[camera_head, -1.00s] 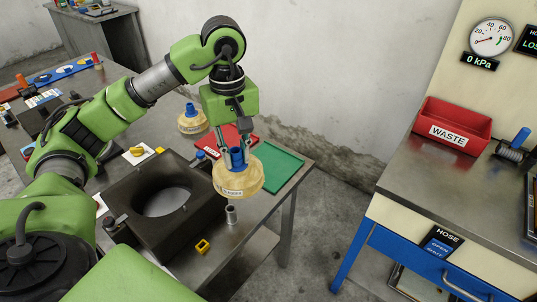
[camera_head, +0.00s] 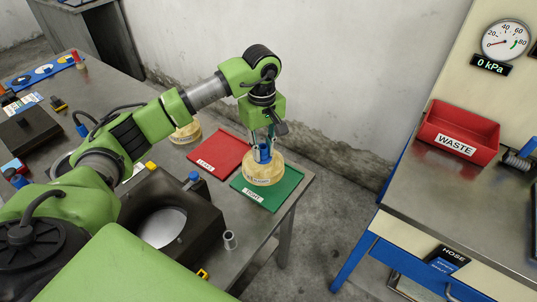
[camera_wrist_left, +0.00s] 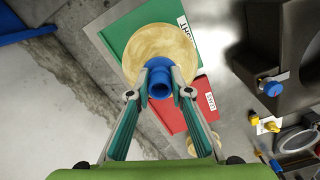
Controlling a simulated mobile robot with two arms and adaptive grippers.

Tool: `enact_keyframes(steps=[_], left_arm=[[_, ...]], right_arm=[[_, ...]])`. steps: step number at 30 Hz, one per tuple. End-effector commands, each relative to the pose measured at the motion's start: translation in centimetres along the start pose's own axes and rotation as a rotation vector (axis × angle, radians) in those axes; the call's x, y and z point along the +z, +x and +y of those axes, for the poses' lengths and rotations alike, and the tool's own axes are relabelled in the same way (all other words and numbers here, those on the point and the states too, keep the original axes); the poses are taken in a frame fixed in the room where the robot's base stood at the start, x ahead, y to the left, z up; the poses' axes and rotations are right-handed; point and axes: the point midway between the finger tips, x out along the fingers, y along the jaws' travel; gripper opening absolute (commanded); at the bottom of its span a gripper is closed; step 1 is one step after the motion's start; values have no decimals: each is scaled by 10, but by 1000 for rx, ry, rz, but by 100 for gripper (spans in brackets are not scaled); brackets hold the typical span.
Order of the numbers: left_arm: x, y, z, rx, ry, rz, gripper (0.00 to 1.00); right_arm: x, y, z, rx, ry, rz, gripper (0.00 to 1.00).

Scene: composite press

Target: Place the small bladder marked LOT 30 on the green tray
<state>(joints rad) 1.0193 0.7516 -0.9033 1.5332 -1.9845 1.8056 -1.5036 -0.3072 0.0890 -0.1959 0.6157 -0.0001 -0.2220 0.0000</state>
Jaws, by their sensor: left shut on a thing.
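My left gripper (camera_head: 262,147) is shut on the blue neck of a round tan bladder (camera_head: 263,171). The bladder is over the green tray (camera_head: 276,198), near its back half; I cannot tell whether it touches the tray. Its label is too small to read. In the left wrist view my left gripper (camera_wrist_left: 160,84) grips the blue neck, with the tan bladder (camera_wrist_left: 155,45) below it and the green tray (camera_wrist_left: 128,25) behind. A second tan bladder (camera_head: 185,133) stands further left, partly hidden by my left arm. My right gripper is not in view.
A red tray (camera_head: 219,150) lies just left of the green tray. A dark block with a round opening (camera_head: 165,227) stands in front of them, with a small metal cylinder (camera_head: 230,240) beside it. A red WASTE bin (camera_head: 460,128) sits on the right bench.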

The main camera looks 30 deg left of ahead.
Motion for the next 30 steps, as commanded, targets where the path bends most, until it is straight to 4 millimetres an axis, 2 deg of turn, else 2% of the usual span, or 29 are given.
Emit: enact_keyframes(steps=[1,5,10,16,26,27,28,30], left_arm=[[1,4,6,0,1,-3,0],[0,13,13,2,0,-1,0],[1,24,19,-1,1,-2,0],[0,49,18,0,1,-1,0],[0,55,18,2,1,1,0],[0,54,18,1,1,1,30],[0,54,18,1,1,1,36],[0,54,18,1,1,1,36]], right_arm=[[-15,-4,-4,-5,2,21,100],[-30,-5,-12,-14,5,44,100],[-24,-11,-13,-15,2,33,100],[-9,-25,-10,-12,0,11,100],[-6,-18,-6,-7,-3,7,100],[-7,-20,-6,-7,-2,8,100],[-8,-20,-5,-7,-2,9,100],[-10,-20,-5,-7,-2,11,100]])
